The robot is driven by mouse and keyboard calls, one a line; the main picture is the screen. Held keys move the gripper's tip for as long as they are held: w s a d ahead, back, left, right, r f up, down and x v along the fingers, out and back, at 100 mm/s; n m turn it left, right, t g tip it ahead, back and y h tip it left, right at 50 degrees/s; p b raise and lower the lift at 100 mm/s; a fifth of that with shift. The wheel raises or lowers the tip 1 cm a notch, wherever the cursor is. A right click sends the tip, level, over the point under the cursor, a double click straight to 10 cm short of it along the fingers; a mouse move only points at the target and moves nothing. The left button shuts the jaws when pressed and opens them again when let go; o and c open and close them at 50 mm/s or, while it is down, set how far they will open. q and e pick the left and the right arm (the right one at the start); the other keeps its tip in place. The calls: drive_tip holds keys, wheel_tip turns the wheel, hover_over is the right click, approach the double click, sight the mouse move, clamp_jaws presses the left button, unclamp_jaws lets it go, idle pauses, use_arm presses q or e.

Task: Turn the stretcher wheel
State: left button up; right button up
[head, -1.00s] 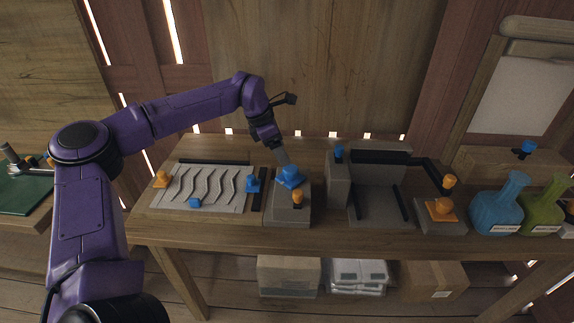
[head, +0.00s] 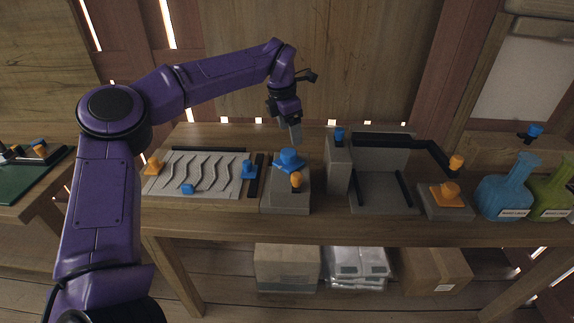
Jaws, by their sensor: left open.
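My left gripper (head: 295,131) is open and hangs above the back of the bench, pointing down. Just below it and nearer to me, a blue knob (head: 289,157) stands on a grey block, with a smaller orange knob (head: 296,180) in front of it. The gripper appears apart from the blue knob and holds nothing. I cannot tell which of these is the stretcher wheel. My right gripper is out of view.
A grey wavy-grooved board (head: 203,174) lies left on the wooden bench (head: 225,224). A grey fixture with black bars (head: 384,190) stands right of centre. A blue flask (head: 505,192) and a green flask (head: 549,196) stand at the right. Boxes (head: 286,266) lie below.

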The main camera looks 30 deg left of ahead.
sight(289, 151)
use_arm(q)
drive_tip(key=n, duration=0.2)
drive_tip(key=w+n+y+b, duration=0.1)
drive_tip(key=n, duration=0.1)
drive_tip(key=shift+w+d+f+g, duration=0.1)
drive_tip(key=shift+w+d+g, duration=0.05)
drive_tip(key=shift+d+g, duration=0.25)
drive_tip(key=r+n, duration=0.2)
drive_tip(key=n, duration=0.1)
drive_tip(key=shift+d+g, duration=0.1)
drive_tip(key=shift+g, duration=0.2)
drive_tip(key=n, duration=0.1)
drive_tip(key=s+n, duration=0.1)
drive_tip(key=n, duration=0.1)
drive_tip(key=s+a+r+n, duration=0.1)
drive_tip(key=shift+s+n+g+h, duration=0.2)
drive_tip(key=shift+n+g+h, duration=0.1)
drive_tip(key=shift+g, duration=0.1)
drive_tip(key=f, duration=0.9)
drive_tip(key=shift+w+f, duration=0.2)
drive_tip(key=shift+f, duration=0.05)
drive_tip(key=shift+d+f, duration=0.15)
drive_tip(key=shift+f, duration=0.25)
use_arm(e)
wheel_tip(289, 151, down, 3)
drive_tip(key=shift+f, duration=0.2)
